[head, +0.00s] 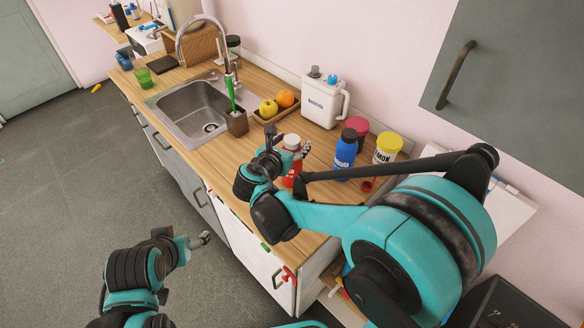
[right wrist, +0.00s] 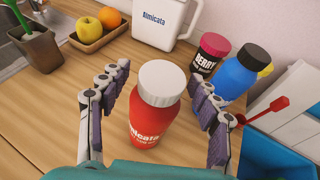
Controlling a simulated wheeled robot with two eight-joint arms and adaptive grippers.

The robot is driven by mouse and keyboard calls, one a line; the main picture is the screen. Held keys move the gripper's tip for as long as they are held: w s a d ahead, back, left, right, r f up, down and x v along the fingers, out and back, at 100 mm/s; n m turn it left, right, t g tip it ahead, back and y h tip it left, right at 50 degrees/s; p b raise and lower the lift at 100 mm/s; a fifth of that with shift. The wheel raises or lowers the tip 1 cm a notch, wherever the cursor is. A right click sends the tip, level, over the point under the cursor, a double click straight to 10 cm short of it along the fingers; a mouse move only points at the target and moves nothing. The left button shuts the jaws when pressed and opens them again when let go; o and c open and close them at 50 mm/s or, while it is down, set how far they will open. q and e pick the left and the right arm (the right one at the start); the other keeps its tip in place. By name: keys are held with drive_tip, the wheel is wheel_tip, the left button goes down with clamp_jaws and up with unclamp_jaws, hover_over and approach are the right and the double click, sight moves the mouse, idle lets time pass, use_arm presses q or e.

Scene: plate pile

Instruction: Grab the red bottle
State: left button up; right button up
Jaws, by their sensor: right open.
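The red bottle (head: 291,174) with a white cap stands upright on the wooden counter, partly hidden by my right gripper (head: 289,148) in the head view. In the right wrist view the bottle (right wrist: 150,122) stands between the two open fingers of my right gripper (right wrist: 162,84). Gaps show on both sides, so the fingers do not appear to press on it. My left gripper (head: 203,239) is low over the floor side in the head view, away from the counter; its finger opening is too small to tell.
A blue bottle (head: 345,152), a dark jar with a pink lid (head: 359,128) and a yellow-lidded jar (head: 386,150) stand right of the red bottle. A white jug (head: 322,103), fruit tray (head: 266,120), brown cup (head: 237,124) and sink (head: 196,108) lie beyond.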

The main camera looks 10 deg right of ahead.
clamp_jaws()
drive_tip(key=shift+r, duration=0.2)
